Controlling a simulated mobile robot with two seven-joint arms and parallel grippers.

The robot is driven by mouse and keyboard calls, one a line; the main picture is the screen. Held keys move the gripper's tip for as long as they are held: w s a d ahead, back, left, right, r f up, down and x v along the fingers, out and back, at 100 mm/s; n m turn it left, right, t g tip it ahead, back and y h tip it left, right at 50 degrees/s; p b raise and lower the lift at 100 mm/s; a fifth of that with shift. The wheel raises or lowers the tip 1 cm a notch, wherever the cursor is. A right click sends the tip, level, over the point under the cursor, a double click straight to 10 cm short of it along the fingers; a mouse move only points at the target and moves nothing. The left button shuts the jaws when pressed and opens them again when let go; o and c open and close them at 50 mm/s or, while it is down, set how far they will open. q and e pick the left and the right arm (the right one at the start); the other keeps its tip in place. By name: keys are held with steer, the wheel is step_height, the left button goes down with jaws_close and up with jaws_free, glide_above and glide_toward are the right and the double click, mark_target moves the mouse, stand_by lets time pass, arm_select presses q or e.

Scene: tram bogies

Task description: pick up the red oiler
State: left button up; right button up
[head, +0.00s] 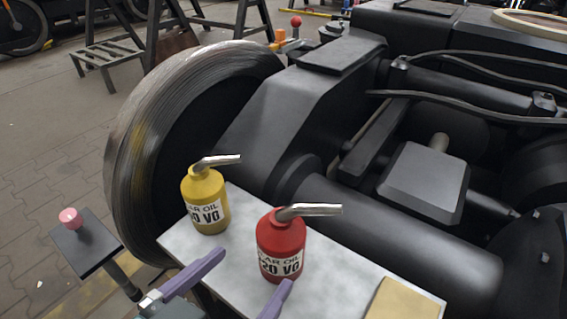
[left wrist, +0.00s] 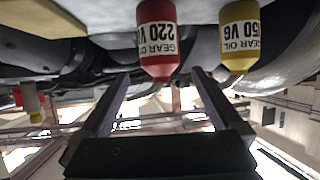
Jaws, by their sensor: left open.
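The red oiler (head: 281,243) stands upright on a light grey board (head: 345,275), its metal spout pointing right. Its white label reads gear oil. My left gripper (head: 255,268) is open at the near side of the red oiler, its two purple fingers apart and nothing between them. In the left wrist view, which looks upside down, the red oiler (left wrist: 157,40) is ahead of the open fingers, roughly in line with the gap between them. I cannot tell whether a finger touches it. My right gripper is not in view.
A yellow oiler (head: 206,202) stands left of the red one on the same board and also shows in the left wrist view (left wrist: 239,38). A tan block (head: 405,300) lies at the board's right. A big steel wheel (head: 155,130) and the dark bogie frame (head: 270,125) rise behind.

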mark_target(269, 257)
arm_select(q)
steer(key=shift+w+d+f+b, duration=0.1)
steer(key=shift+w+f+b, duration=0.05)
steer(key=shift+f, duration=0.3)
steer(key=shift+w+d+f+b, duration=0.1)
steer(key=shift+w+f+b, duration=0.05)
steer(key=shift+f, duration=0.3)
steer(key=shift+w+f, duration=0.2)
steer(key=shift+w, duration=0.1)
steer(key=b+x, duration=0.2)
steer(key=x, duration=0.1)
steer(key=shift+d, duration=0.2)
steer(key=shift+w+d+f+b, duration=0.1)
steer(key=shift+w+d+b, duration=0.05)
steer(key=shift+w+b, duration=0.2)
steer(key=b+x, duration=0.3)
steer(key=x, duration=0.1)
steer(key=shift+w+d+f+b, duration=0.15)
steer(key=shift+w+b, duration=0.05)
steer(key=shift+b, duration=0.1)
steer(key=shift+w+d, duration=0.1)
steer(key=shift+w, duration=0.15)
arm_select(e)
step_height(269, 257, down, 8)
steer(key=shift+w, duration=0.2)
arm_select(q)
steer(key=shift+c, duration=0.2)
